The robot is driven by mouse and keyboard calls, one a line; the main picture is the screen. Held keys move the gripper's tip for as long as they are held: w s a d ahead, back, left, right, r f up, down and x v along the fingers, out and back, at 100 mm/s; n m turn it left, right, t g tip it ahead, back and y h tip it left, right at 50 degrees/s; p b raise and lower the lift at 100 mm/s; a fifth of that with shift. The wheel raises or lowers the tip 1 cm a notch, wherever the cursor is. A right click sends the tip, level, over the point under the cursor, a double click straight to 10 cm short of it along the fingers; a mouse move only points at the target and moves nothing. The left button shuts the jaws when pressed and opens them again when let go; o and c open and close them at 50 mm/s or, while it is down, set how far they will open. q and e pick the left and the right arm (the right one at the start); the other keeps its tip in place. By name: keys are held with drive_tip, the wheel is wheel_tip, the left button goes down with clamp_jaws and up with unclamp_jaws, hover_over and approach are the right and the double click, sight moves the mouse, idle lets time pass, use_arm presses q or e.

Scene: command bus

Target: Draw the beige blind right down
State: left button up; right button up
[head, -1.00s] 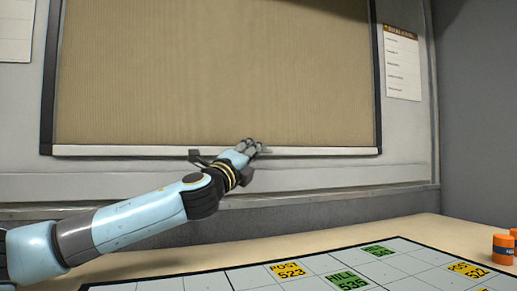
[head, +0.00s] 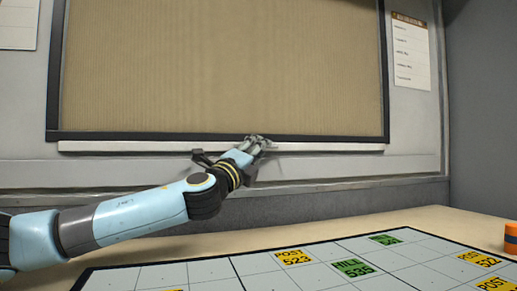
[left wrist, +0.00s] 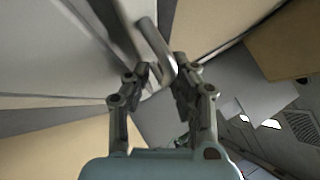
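The beige blind (head: 220,70) covers the window within its dark frame. Its pale bottom bar (head: 120,146) sits just below the frame's dark lower edge. The exact contact is partly hidden by the fingers. My right gripper is in neither view.
A wall ledge (head: 320,190) runs below the blind. A desk bears a gridded board (head: 210,273) with yellow and green labels. An orange container (head: 511,237) stands at the right edge. A printed notice (head: 411,52) hangs right of the window.

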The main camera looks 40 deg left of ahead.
use_arm(q)
drive_tip(key=shift+r, duration=0.1)
idle(0.3)
drive_tip(key=v, duration=0.7)
drive_tip(key=shift+s, duration=0.2)
idle(0.4)
